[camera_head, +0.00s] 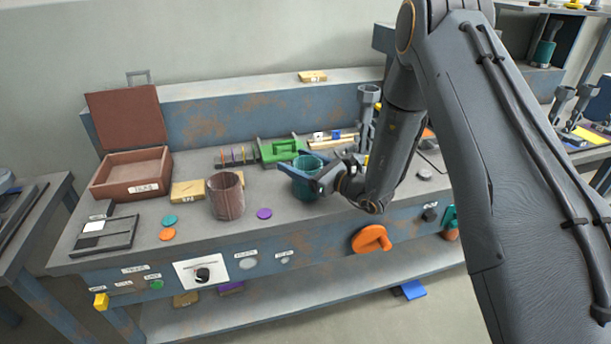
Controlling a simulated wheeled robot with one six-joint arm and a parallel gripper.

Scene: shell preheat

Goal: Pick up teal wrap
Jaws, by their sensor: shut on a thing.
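The teal wrap (306,186) is an open-topped teal cylinder, roughly upright over the middle of the workbench. My gripper (312,176) reaches in from the right and is shut on it, with fingers around its upper part. The fingers hide part of its side. I cannot tell whether its bottom touches the bench top. Another teal wrap-like cylinder (543,52) stands far off on a shelf at the upper right.
A brown cylinder (226,197) stands left of the teal wrap, with a purple disc (264,213) between them. A green block device (279,150) sits behind. An open red-brown box (131,173) is at the left. Teal and orange discs lie near the front edge.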

